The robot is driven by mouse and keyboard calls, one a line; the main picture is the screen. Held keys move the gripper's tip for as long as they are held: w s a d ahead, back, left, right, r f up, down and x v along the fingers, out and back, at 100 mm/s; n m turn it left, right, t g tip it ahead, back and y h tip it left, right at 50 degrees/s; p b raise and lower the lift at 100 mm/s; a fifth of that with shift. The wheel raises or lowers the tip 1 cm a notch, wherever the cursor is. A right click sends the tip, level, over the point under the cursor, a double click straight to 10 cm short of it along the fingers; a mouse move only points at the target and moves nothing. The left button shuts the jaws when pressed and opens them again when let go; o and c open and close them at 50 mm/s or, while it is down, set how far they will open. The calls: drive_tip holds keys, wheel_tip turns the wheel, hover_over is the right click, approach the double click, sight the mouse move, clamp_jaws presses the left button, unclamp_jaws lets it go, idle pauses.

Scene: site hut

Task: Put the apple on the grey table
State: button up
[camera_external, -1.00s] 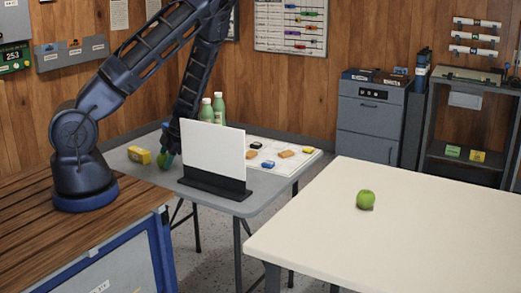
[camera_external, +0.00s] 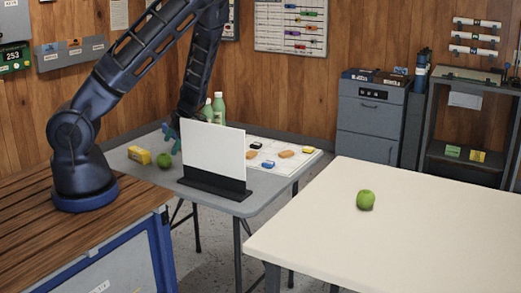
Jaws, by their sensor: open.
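A green apple (camera_external: 164,161) rests on the grey table (camera_external: 232,207), left of a white upright panel and beside a yellow box. My gripper (camera_external: 172,142), with teal fingers, is open just above and slightly right of this apple, apart from it. The panel hides part of my wrist. A second green apple (camera_external: 365,200) sits on the cream-white table (camera_external: 430,225) at the right, far from my gripper.
The white panel (camera_external: 213,152) stands in a dark base on the grey table. The yellow box (camera_external: 139,155) is at the left. Green bottles (camera_external: 219,108) and a white board (camera_external: 285,152) with small coloured pieces are behind. The white table is otherwise clear.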

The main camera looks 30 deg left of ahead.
drive_tip(key=s+d+r+m+t+h, duration=0.1)
drive_tip(key=s+d+r+m+h, duration=0.2)
drive_tip(key=r+m, duration=0.65)
drive_tip(key=s+d+r+m+t+h, duration=0.1)
drive_tip(key=s+d+r+m+h, duration=0.2)
drive_tip(key=r+m, duration=0.65)
drive_tip(key=s+r+m+t+y, duration=0.1)
drive_tip(key=s+r+m+t, duration=0.4)
drive_tip(key=s+r+m, duration=0.6)
drive_tip(key=v, duration=0.8)
drive_tip(key=shift+s, duration=0.35)
